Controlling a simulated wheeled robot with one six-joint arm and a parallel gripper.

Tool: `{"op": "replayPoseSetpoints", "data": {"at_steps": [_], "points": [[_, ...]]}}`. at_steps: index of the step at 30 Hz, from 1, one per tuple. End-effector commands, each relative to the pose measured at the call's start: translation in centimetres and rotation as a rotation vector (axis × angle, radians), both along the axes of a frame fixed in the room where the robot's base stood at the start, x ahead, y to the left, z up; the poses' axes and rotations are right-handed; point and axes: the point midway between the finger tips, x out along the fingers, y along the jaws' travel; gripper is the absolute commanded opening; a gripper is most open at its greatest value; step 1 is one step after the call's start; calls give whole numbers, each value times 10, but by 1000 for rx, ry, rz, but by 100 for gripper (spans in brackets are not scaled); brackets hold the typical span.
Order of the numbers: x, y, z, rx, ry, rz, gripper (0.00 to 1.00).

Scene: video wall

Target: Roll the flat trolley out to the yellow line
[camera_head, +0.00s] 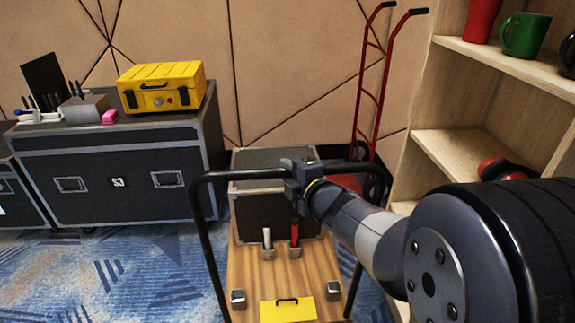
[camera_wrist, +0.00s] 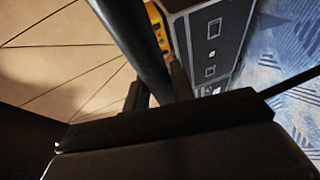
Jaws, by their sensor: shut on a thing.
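The flat trolley has a wooden deck (camera_head: 243,278) and a black tubular push handle (camera_head: 205,230) that stands up at its near side. My gripper (camera_head: 298,172) is shut on the top bar of that handle, right of its middle. In the wrist view the dark handle tube (camera_wrist: 135,45) runs up from between the fingers (camera_wrist: 150,95). On the deck are a grey-edged black case (camera_head: 270,168), a white-handled tool (camera_head: 267,237), a red-handled tool (camera_head: 294,235), small metal blocks (camera_head: 238,297) and a flat yellow case (camera_head: 288,310). No yellow line shows in either view.
A black flight case (camera_head: 120,190) with a yellow toolbox (camera_head: 160,86) on top stands left. A red hand truck (camera_head: 360,100) leans at the back wall. A wooden shelf (camera_head: 455,150) stands close on the right. Blue patterned carpet (camera_head: 140,265) is clear left of the trolley.

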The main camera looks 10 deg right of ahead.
Motion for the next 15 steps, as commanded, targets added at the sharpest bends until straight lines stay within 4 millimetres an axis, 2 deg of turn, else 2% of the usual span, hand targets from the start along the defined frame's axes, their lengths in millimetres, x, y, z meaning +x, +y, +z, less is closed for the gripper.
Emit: {"op": "replayPoseSetpoints", "data": {"at_steps": [6, 15], "points": [[-28, 4, -3, -2, 5, -2, 0], [-48, 7, -3, -2, 6, -1, 0]]}}
